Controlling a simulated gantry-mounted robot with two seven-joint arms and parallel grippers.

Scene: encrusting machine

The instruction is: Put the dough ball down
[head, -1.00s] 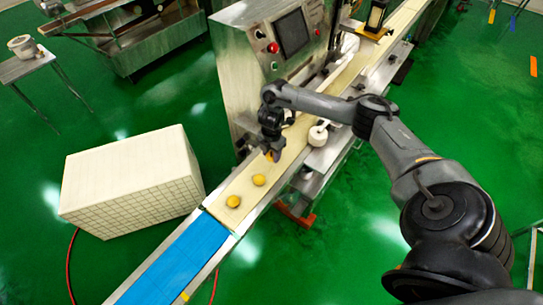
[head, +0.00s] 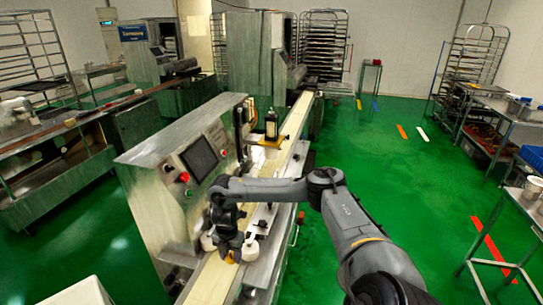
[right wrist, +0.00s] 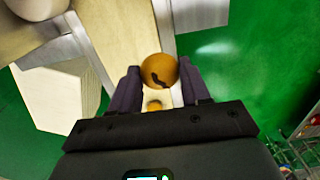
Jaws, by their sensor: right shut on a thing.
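My right gripper (head: 229,248) is shut on a yellow-orange dough ball (head: 234,256) over the pale conveyor belt (head: 209,284), in front of the encrusting machine. The right wrist view shows the held dough ball (right wrist: 158,70) between the two dark fingers (right wrist: 160,88), with a dark curved mark on it. Another dough ball (right wrist: 154,105) shows on the belt further down between the fingers. I cannot tell whether the held ball touches the belt. My left gripper is not in view.
The steel machine with its control panel (head: 201,158) stands left of the belt. A white roller part (head: 251,249) is close to the right gripper. A white crate (head: 78,294) shows at the bottom left.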

